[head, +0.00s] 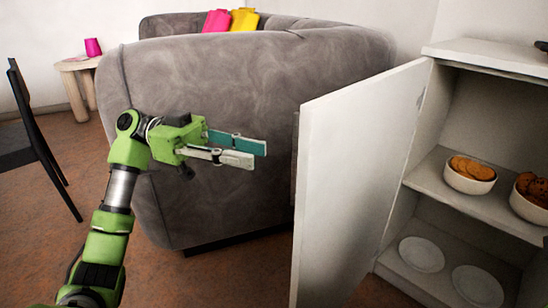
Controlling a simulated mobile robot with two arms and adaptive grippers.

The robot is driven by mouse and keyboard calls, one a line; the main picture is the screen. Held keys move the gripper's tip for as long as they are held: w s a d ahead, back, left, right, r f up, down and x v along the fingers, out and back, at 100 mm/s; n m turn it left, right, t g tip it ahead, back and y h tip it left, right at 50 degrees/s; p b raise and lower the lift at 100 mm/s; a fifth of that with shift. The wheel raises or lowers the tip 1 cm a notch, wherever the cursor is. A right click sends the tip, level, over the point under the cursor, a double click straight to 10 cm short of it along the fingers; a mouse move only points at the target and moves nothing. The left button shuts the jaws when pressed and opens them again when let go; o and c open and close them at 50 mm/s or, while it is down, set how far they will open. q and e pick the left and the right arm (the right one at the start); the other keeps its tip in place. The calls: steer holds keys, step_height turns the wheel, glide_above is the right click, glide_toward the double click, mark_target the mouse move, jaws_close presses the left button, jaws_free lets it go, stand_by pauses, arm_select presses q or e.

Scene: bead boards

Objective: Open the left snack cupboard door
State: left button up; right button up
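The left snack cupboard door (352,175) is a plain white panel. It stands swung well out from the left side of the cupboard (425,178), so the shelves behind it show. My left gripper (246,152) is to the left of the door, in front of the grey sofa. Its two fingers, one teal and one pale, point right toward the door with a narrow gap between them. The gripper looks open and empty, and it appears apart from the door. My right gripper is not in view.
Bowls of biscuits (468,182) stand on the middle shelf, and white plates (421,254) lie on the lower one. A grey sofa (230,85) fills the space behind my arm. A black chair (38,140) and round side table (75,66) are at left.

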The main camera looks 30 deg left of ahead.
arm_select(q)
steer(key=shift+s+a, duration=0.15)
steer(key=shift+a, duration=1.3)
